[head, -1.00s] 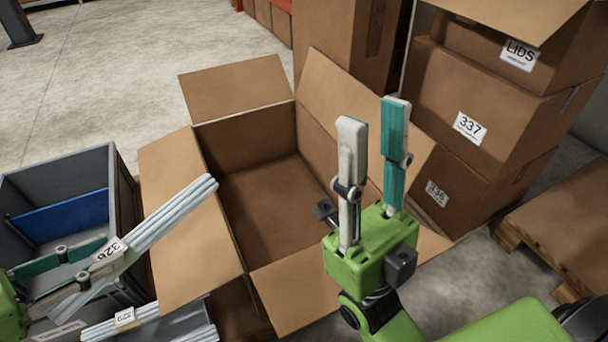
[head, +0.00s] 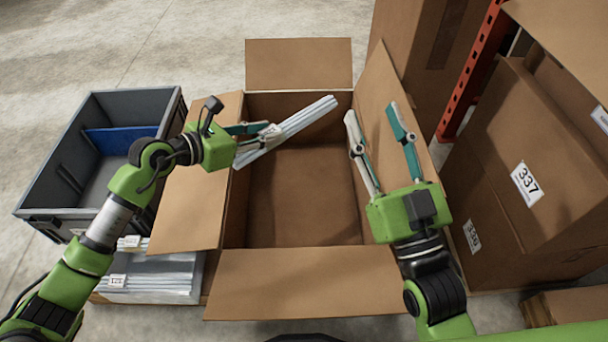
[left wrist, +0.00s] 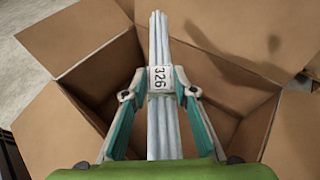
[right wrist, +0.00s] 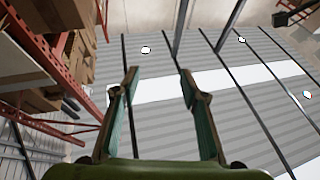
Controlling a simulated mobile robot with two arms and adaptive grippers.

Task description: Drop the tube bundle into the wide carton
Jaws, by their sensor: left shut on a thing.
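The tube bundle (head: 300,121) is a sheaf of pale, thin tubes with a white label band; the label reads 326 in the left wrist view (left wrist: 161,78). My left gripper (head: 268,133) is shut on it at the band, and it also shows in the left wrist view (left wrist: 160,82). The bundle is held over the left and back part of the wide carton (head: 305,205), which stands open with its flaps folded out. My right gripper (head: 376,125) is open and empty, pointing up near the carton's right flap; the right wrist view shows its fingers apart (right wrist: 158,82).
A grey bin (head: 45,180) with a blue divider stands left of the carton. More bundles (head: 150,275) lie in front of the bin. Stacked cartons (head: 510,165) and an orange rack post (head: 474,70) are on the right. Bare floor lies behind the bin.

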